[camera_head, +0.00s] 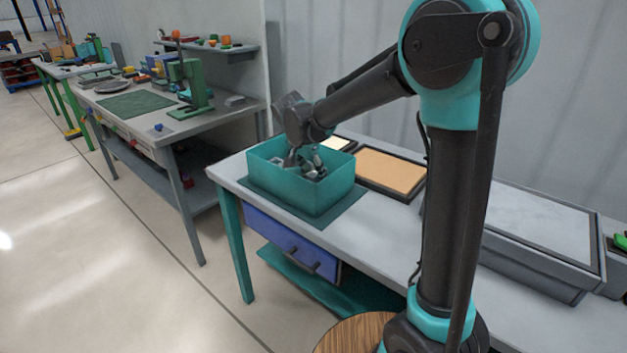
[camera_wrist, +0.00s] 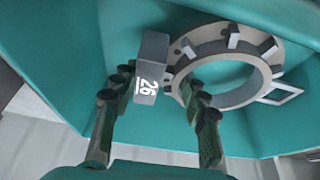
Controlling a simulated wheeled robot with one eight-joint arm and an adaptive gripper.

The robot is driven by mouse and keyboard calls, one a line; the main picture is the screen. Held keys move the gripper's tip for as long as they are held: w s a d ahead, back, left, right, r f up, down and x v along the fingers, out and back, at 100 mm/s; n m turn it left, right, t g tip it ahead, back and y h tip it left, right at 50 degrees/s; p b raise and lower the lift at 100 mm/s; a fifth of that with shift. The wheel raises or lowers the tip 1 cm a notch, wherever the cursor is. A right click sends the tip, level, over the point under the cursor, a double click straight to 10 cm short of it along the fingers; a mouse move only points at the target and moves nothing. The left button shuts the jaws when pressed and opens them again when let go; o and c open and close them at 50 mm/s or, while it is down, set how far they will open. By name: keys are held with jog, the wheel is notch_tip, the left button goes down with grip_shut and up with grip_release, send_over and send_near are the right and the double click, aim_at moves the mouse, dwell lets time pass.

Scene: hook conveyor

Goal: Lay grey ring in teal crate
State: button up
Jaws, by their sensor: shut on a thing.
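The teal crate (camera_head: 290,190) stands on a teal mat near the left end of the grey table. My gripper (camera_head: 302,160) reaches down inside it. I cannot tell if the ring touches the crate floor.
A grey bin (camera_head: 530,235) is at the right. Another workbench with a green press (camera_head: 190,90) stands at the left.

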jog(key=shift+f, duration=1.4)
jog(key=shift+f, duration=0.1)
jog(key=o, duration=1.4)
jog(key=v, duration=1.2)
jog(key=shift+a, duration=0.1)
